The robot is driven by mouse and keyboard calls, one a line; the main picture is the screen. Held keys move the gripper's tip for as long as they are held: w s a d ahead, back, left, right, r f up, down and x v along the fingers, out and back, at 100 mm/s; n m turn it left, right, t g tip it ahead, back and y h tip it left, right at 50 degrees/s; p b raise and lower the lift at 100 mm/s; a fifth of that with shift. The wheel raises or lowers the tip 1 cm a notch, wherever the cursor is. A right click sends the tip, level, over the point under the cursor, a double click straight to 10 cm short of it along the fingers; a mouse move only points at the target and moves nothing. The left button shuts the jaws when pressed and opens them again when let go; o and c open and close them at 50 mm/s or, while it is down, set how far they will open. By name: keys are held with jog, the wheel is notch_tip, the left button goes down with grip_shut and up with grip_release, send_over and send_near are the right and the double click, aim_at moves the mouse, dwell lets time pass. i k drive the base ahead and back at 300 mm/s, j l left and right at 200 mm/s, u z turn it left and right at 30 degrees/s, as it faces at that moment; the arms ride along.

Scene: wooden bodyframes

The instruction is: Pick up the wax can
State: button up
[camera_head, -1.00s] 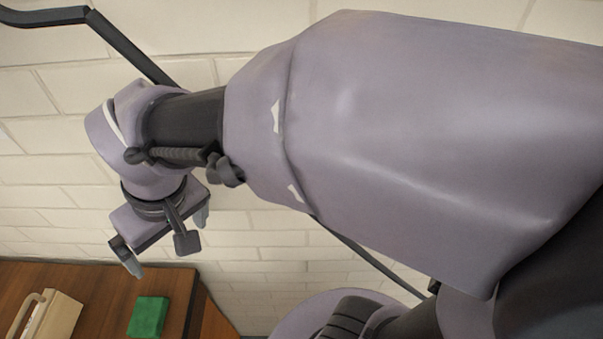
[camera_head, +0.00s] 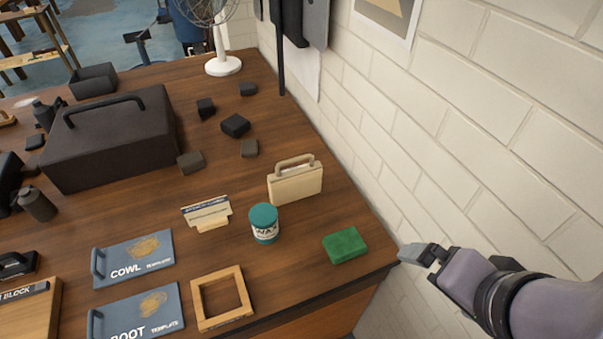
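The wax can (camera_head: 264,224) stands upright on the wooden workbench (camera_head: 345,205), near its right end. It has a teal lid and a pale label reading "WAX". My gripper (camera_head: 412,254) is at the right of the head view, just off the bench's right edge and well to the right of the can. A grey finger points left toward the bench. The second finger cannot be made out clearly, so how far apart the fingers are is hidden. Nothing shows held in it.
A green block (camera_head: 345,245) lies between the can and my gripper. A beige handled block (camera_head: 295,182) stands behind the can, a small card holder (camera_head: 207,214) left of it. A wooden frame (camera_head: 222,298) and blue templates (camera_head: 134,258) lie nearer. A brick wall (camera_head: 450,130) rises at right.

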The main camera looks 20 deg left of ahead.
aim_at(263, 217)
jog(key=u, duration=1.5)
